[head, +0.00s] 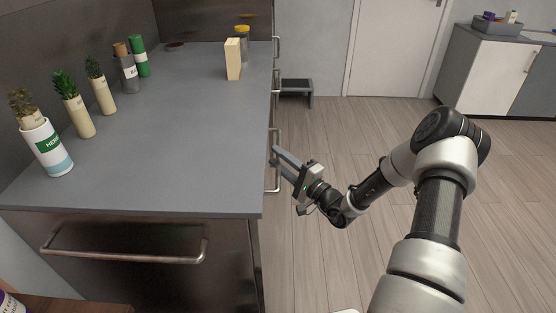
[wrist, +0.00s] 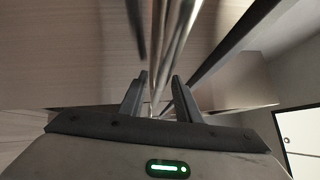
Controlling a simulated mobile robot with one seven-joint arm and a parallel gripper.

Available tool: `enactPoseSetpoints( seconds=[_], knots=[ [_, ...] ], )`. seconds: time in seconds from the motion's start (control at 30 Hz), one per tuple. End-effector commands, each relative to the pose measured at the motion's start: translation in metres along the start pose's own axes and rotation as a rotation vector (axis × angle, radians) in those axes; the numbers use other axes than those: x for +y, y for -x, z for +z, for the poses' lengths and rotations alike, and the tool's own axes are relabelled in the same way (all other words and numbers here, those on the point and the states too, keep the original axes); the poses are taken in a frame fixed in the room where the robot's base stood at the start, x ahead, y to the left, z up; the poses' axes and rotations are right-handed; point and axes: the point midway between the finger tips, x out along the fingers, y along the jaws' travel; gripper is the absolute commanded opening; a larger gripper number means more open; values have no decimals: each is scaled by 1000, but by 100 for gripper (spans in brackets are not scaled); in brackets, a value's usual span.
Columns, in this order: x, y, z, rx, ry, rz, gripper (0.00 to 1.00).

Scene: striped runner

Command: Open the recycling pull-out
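My gripper (head: 276,155) is at the right side of the grey-topped cabinet, at a vertical metal bar handle (head: 279,180). In the wrist view, the two fingers (wrist: 160,78) stand apart with a gap between them. The shiny handle bar (wrist: 172,40) runs lengthwise through the view and in line with that gap. I cannot tell whether either finger touches it. A wood-toned front panel (wrist: 65,60) shows beside the bar. The front looks shut, though its face is hidden in the head view. No label marks it as the recycling pull-out.
The grey countertop (head: 180,130) holds potted plants, bottles and a beige block (head: 233,60). A horizontal handle (head: 125,257) is on the near cabinet face. The wooden floor (head: 340,140) right of the cabinet is mostly clear. A dark step stool (head: 297,86) stands farther back.

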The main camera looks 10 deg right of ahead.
Motion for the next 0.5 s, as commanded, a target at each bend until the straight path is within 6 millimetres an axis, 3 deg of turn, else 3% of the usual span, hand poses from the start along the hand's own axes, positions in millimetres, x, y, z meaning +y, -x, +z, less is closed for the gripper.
enactPoseSetpoints(
  seconds=[0.33, 0.5],
  knots=[
    [0, -5, 0, 1, 0, 0, 30],
    [0, -5, 0, 0, 0, 0, 3]
  ],
)
